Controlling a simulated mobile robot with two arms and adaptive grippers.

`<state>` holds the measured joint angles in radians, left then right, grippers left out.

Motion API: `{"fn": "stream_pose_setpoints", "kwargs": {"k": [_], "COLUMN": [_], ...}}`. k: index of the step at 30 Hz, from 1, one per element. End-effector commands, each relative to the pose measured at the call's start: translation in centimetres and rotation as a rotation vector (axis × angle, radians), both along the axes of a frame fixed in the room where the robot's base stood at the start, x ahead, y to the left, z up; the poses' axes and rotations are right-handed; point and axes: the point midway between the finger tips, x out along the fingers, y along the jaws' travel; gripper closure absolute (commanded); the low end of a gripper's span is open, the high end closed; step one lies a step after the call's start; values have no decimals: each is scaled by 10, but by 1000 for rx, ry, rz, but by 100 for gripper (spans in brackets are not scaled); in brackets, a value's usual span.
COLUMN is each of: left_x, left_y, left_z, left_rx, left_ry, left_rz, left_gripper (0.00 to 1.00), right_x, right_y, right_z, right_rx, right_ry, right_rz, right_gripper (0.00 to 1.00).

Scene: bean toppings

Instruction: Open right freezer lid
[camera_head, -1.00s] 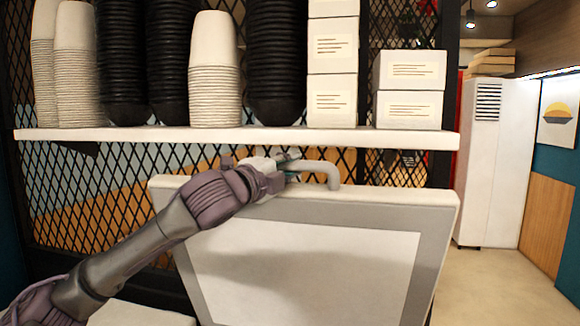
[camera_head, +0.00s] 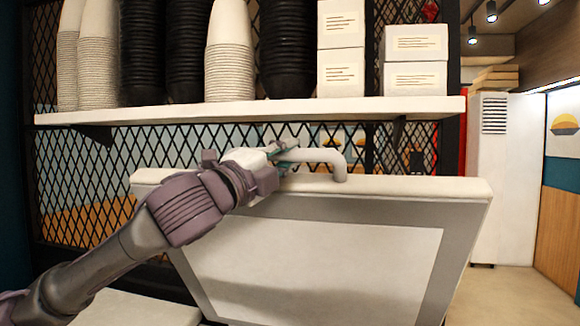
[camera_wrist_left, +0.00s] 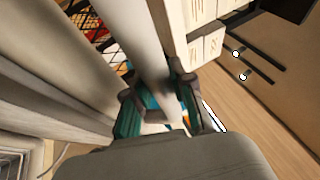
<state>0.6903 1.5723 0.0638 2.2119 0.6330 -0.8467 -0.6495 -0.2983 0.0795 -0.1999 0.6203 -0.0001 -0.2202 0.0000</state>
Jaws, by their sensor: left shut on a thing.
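The right freezer lid (camera_head: 340,262) is tilted up steeply, its grey-framed underside with a paler panel facing me. A white bar handle (camera_head: 325,157) stands at its top edge. My left gripper (camera_head: 286,158) is shut on the handle, near the handle's left part. In the left wrist view, the gripper's teal-padded fingers (camera_wrist_left: 165,112) sit on both sides of the pale handle bar (camera_wrist_left: 150,55). The freezer's inside is not visible. My right gripper is not in view.
A white shelf (camera_head: 250,111) runs just above and behind the lid. It holds stacked white cups (camera_head: 228,60), black cups (camera_head: 287,50) and white boxes (camera_head: 415,77). A black mesh panel (camera_head: 80,180) stands behind. Open floor (camera_head: 505,281) lies at the right.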

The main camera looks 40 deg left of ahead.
Motion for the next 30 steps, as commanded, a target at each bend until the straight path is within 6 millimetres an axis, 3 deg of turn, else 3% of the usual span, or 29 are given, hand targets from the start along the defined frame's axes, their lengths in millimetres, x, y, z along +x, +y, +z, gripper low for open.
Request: {"fn": "stream_pose_setpoints", "kwargs": {"k": [9,10,15,30], "left_x": [0,0,0,-3], "left_y": [-1,-1,-1,-1], "left_z": [-1,-1,-1,0], "left_rx": [0,0,0,-8], "left_ry": [3,3,2,-8], "left_rz": [-1,-1,-1,0], "left_gripper": [100,75,50,50], "right_x": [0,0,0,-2], "right_y": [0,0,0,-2], "right_z": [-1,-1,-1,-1], "right_rx": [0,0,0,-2], "right_ry": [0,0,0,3], "right_rz": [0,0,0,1], "right_gripper": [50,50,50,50]}}
